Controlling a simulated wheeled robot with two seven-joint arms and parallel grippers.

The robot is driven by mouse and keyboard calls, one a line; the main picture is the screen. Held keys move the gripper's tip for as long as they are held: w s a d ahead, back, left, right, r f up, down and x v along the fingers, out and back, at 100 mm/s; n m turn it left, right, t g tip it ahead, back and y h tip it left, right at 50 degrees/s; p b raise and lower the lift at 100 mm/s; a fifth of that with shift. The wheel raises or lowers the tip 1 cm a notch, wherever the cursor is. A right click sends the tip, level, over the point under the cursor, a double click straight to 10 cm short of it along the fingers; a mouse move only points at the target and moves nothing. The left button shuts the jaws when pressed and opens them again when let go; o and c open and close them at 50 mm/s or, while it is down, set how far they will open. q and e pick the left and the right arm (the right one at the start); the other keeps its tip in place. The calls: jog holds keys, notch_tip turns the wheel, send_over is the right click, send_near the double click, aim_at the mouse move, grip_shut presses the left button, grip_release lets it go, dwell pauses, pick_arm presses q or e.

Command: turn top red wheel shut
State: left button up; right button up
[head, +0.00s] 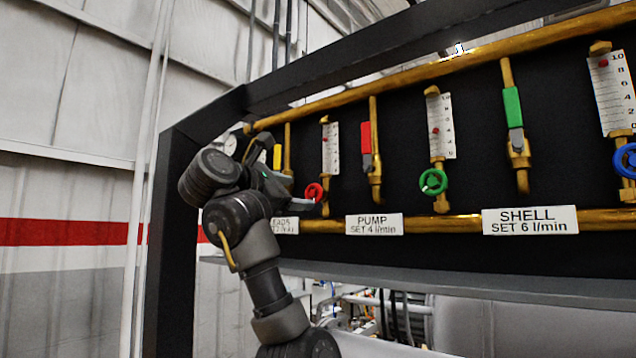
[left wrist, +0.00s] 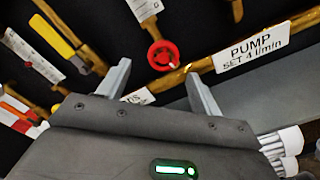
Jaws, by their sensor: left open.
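The red wheel (head: 314,191) is a small round handwheel under a white flow gauge (head: 330,148), on the black panel left of the PUMP label. In the left wrist view the red wheel (left wrist: 163,55) lies ahead of the fingertips, between their lines and a little beyond them. My left gripper (head: 290,193) is open and empty, just left of the red wheel in the head view. Its two fingers also show in the left wrist view (left wrist: 160,82), spread apart, with no contact on the wheel visible. My right gripper is not in view.
A brass pipe (head: 450,222) runs below the wheels. A red-handled valve (head: 366,138), a green wheel (head: 433,182) and a blue wheel (head: 626,160) sit to the right. A yellow-handled valve (left wrist: 55,36) is close on the left. A grey ledge (head: 450,278) juts out below.

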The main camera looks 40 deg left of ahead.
aim_at(311, 194)
pick_arm(q)
jog(key=w+p, duration=0.1)
jog(key=w, duration=0.1)
jog(key=w+p, duration=0.1)
jog(key=w, duration=0.1)
jog(key=w+p, duration=0.1)
jog(key=w, duration=0.2)
jog(key=shift+d+r, duration=0.15)
jog(key=shift+d, duration=0.15)
jog(key=shift+w+a+p, duration=0.15)
jog(key=shift+w+p, duration=0.15)
jog(key=shift+w, duration=0.2)
jog(key=shift+w+a+f, duration=0.1)
jog(key=shift+w+f, duration=0.05)
jog(key=shift+f, duration=0.05)
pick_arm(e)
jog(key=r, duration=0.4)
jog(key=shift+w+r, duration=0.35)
pick_arm(q)
jog(key=shift+w, duration=0.1)
jog(key=c, duration=1)
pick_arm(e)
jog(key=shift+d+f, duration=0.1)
